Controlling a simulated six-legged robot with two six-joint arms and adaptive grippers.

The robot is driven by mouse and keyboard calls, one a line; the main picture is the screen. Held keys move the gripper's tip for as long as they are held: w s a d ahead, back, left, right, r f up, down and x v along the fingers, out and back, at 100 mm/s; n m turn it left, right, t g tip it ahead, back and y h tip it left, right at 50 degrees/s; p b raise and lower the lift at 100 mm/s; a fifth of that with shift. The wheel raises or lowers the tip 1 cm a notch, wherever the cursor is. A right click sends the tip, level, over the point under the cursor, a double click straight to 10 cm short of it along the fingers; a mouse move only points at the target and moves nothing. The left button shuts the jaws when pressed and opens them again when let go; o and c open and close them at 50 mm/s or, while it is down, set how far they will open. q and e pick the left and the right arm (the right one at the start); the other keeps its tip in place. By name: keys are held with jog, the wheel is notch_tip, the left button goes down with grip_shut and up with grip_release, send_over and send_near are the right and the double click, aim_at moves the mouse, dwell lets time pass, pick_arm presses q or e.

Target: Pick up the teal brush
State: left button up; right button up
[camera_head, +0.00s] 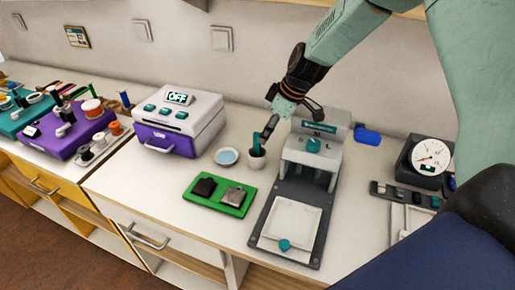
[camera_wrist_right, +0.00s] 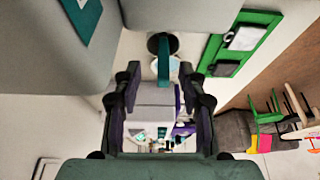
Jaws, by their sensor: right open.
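The teal brush (camera_head: 257,144) stands in a small light cup (camera_head: 257,162) on the counter, its handle sticking up. In the right wrist view the brush (camera_wrist_right: 163,64) lies between my right gripper's two dark fingers, and the cup's dark opening (camera_wrist_right: 154,44) is just beyond. My right gripper (camera_head: 269,125) is at the upper part of the handle and points down at the cup. It is open, with a gap to each side of the brush in the wrist view. The brush's lower end is hidden inside the cup. My left gripper is not in view.
A grey press (camera_head: 310,155) stands close on the right of the cup. A small blue-filled dish (camera_head: 227,157) and a green tray (camera_head: 236,210) with two pieces are on the left. A purple-and-white machine (camera_head: 180,120) stands farther left, and a dial gauge (camera_head: 431,155) at the right.

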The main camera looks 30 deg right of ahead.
aim_at(257, 154)
jog(key=x, duration=0.6)
jog(key=shift+w+a+b, duration=0.15)
jog(key=shift+a+b, duration=0.25)
jog(key=shift+a, duration=0.05)
jog(key=shift+r, duration=0.1)
jog(key=shift+c, duration=0.2)
grip_shut()
